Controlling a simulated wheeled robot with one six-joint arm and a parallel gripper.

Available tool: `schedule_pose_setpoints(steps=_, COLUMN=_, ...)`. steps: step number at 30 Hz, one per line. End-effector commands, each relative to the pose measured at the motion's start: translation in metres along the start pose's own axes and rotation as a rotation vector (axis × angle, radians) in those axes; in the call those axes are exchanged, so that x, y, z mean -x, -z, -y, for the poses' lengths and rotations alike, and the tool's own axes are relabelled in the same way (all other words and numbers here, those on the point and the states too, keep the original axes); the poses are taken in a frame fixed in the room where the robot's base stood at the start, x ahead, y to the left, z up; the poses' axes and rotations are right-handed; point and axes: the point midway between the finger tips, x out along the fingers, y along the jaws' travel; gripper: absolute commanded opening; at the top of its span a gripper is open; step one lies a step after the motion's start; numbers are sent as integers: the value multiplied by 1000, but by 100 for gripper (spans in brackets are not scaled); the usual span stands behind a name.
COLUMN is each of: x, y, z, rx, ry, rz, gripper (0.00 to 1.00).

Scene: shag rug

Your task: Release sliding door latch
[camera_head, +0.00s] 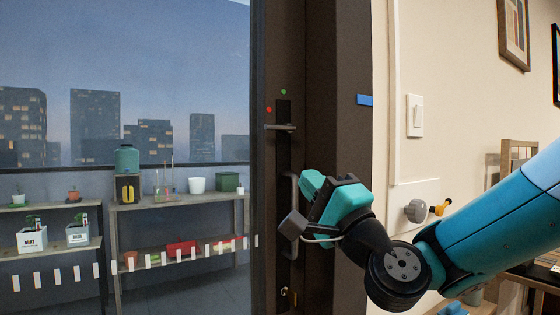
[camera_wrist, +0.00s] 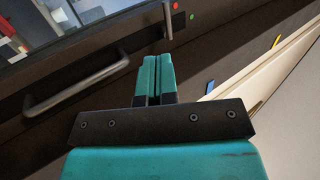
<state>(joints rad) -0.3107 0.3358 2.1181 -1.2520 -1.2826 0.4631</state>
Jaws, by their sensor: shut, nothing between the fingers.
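The sliding door (camera_head: 258,190) is a dark-framed glass panel at the left of the head view. Its latch (camera_head: 281,127) is a small grey lever lying about level on a dark plate, with a red dot (camera_head: 269,110) and a green dot (camera_head: 284,92) above it. The latch also shows at the top of the wrist view (camera_wrist: 167,20). Below it is a grey bar handle (camera_wrist: 75,88), partly hidden by my gripper in the head view. My gripper (camera_wrist: 158,60) is shut and empty, its teal fingers below the latch and apart from it.
A dark jamb (camera_head: 350,80) with a blue tag (camera_head: 365,99) stands right of the door, beside a pale wall with a light switch (camera_head: 415,116). A grey knob (camera_head: 415,211) sticks out near my arm. Shelves with pots (camera_head: 180,200) show through the glass.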

Motion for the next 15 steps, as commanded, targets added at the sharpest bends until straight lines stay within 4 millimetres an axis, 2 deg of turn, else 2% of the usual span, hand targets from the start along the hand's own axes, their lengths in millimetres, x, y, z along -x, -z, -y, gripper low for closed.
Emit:
schedule_pose_setpoints(steps=3, x=1, y=8, z=2, rx=-25, ry=22, rz=-36, gripper=0)
schedule_pose_setpoints(steps=15, x=-5, y=8, z=7, rx=-24, ry=23, rz=-36, gripper=0)
